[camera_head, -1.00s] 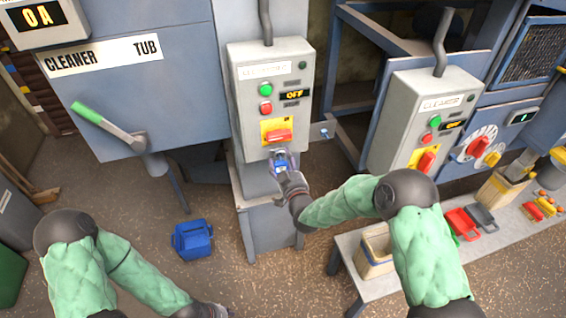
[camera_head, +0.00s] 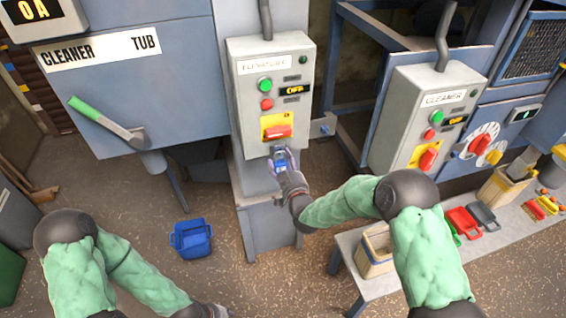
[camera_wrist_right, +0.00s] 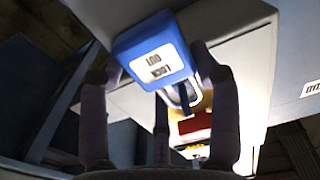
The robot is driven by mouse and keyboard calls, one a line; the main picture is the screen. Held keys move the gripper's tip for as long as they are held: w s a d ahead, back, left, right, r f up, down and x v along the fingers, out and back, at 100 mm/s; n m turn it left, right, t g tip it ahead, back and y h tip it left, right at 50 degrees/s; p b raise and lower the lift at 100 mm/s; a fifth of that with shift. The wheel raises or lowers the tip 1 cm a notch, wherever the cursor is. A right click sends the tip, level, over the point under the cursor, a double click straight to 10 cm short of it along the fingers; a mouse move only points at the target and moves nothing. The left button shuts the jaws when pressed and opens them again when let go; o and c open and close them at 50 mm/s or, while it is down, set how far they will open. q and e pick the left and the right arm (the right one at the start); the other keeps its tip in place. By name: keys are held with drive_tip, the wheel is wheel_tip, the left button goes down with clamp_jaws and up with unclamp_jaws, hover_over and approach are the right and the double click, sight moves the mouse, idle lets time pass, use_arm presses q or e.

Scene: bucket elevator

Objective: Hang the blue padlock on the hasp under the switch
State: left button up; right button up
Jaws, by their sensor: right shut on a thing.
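The blue padlock (camera_wrist_right: 157,52) with a white "lock out" label is held between the fingers of my right gripper (camera_head: 281,160), which is shut on it. The padlock also shows small in the head view (camera_head: 280,166). The gripper is just below the left grey switch box (camera_head: 270,80), under its red switch handle (camera_head: 278,131) on a yellow plate. In the right wrist view the shackle lies near the red handle (camera_wrist_right: 195,124). The hasp is hidden or too small to make out, so I cannot tell whether the shackle is through it. My left gripper (camera_head: 212,312) is at the bottom edge, mostly cut off.
A second switch box labelled "cleaner" (camera_head: 425,125) stands to the right. A bench (camera_head: 350,272) holds a wooden box (camera_head: 374,262) and red and grey items. A blue bucket (camera_head: 191,239) is on the floor. A green-handled lever (camera_head: 90,110) sticks out at left.

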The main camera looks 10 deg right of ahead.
drive_tip(key=o, duration=1.3)
drive_tip(key=shift+s+d+f, duration=0.1)
drive_tip(key=shift+s+f, duration=0.05)
drive_tip(key=shift+s, duration=2.4)
drive_tip(key=shift+s+d+f, duration=0.1)
drive_tip(key=shift+s+f, duration=0.05)
drive_tip(key=shift+s, duration=2.35)
drive_tip(key=shift+f, duration=0.1)
